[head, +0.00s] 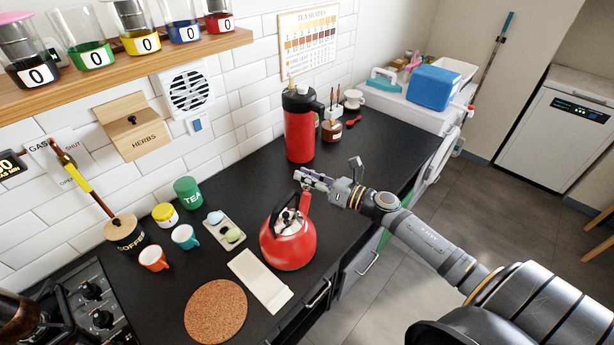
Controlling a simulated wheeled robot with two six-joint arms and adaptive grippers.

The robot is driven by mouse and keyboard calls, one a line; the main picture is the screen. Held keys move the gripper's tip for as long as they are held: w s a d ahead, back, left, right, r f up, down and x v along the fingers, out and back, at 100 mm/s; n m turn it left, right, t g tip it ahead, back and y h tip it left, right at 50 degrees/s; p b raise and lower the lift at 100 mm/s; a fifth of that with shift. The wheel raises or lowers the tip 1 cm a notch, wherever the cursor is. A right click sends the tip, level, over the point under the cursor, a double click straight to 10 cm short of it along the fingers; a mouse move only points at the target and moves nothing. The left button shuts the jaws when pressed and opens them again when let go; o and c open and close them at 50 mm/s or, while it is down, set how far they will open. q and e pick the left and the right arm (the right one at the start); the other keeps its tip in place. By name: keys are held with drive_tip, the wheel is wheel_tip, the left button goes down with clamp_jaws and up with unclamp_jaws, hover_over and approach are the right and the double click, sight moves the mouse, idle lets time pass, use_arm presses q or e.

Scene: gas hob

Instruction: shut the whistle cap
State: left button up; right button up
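The red kettle (287,246) stands on the dark counter, with a black handle and a pale, shiny top. Its red spout (305,199) points up on the side toward my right arm. The whistle cap at the spout is too small to make out, so I cannot tell how it sits. My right gripper (308,178) is just above and beyond the spout tip, its fingers pointing left. It overlaps the spout closely in the picture, and I cannot tell if they touch. The finger gap is not clear. My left gripper is not in view.
A tall red flask (299,127) stands behind the gripper. A white rest (260,281), a cork mat (215,311), an orange cup (154,258) and a teal cup (185,237) lie left of the kettle. The gas hob (90,309) is at lower left. The counter's front edge is close to the kettle.

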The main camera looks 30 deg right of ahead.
clamp_jaws()
drive_tip(key=shift+d, duration=0.1)
drive_tip(key=m, duration=0.1)
drive_tip(key=d+m, duration=0.1)
drive_tip(key=shift+w+f+m, duration=0.15)
drive_tip(key=shift+w+m, duration=0.2)
drive_tip(key=shift+m, duration=0.05)
wheel_tip(320, 180, down, 6)
drive_tip(key=w+d+m+p, duration=0.1)
drive_tip(key=d+m+p, duration=0.1)
drive_tip(key=m, duration=1.4)
drive_tip(key=shift+w+d, duration=0.2)
drive_tip(key=shift+w, duration=0.05)
drive_tip(key=shift+f, duration=0.1)
drive_tip(key=shift+o, duration=1.6)
unclamp_jaws()
